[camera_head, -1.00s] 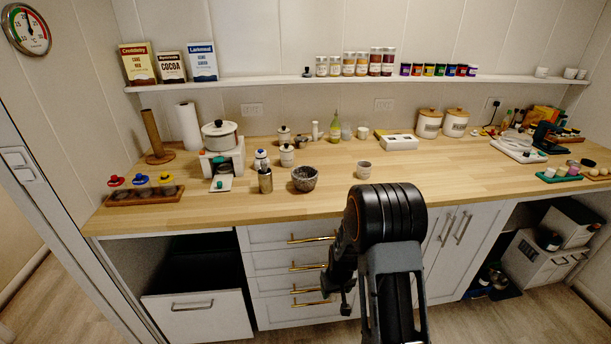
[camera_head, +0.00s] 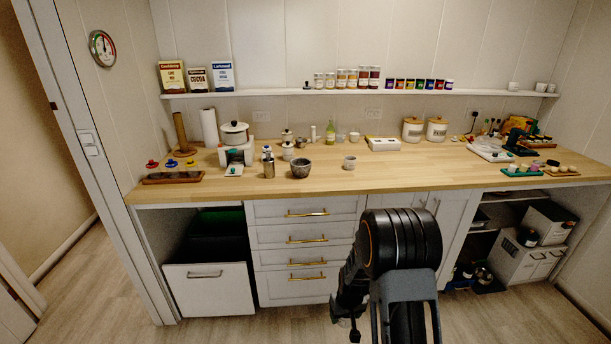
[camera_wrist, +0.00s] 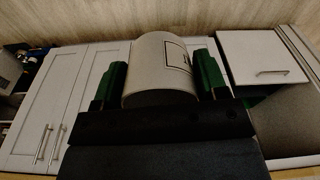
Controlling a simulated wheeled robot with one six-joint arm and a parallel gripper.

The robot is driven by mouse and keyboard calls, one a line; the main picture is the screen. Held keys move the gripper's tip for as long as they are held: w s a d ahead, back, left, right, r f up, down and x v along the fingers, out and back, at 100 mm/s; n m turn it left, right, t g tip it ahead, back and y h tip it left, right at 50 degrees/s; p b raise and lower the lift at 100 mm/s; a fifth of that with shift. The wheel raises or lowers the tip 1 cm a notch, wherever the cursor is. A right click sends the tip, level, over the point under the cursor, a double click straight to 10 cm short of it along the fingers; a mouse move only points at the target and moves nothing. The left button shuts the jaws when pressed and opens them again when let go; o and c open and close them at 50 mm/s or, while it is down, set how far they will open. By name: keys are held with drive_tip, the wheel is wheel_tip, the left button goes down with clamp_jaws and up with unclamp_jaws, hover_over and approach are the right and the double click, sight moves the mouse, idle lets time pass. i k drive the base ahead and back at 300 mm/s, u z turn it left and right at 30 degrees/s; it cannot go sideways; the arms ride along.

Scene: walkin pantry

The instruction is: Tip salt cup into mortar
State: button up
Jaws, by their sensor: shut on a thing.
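My gripper (camera_wrist: 161,64) shows in the wrist view with its green fingers on both sides of a pale cup (camera_wrist: 152,74). It is shut on this cup, which bears a dark-framed label on its side. The label's text is too unclear to read, and the inside of the cup is hidden. In the head view the dark stone mortar (camera_head: 301,170) stands upright on the wooden counter. My arm is low in front of the drawers, away from the mortar; the held cup cannot be made out there.
A small grey cup (camera_head: 349,163) stands right of the mortar, a metal canister (camera_head: 269,169) and a white jar (camera_head: 288,151) left of it. The wooden counter (camera_head: 400,177) has free room right of the small cup.

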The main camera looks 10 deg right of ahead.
sight(300, 167)
drive_tip(key=z, duration=0.1)
drive_tip(key=k, duration=0.2)
drive_tip(key=u, duration=0.9)
drive_tip(key=i, duration=1.6)
drive_tip(key=z, duration=0.5)
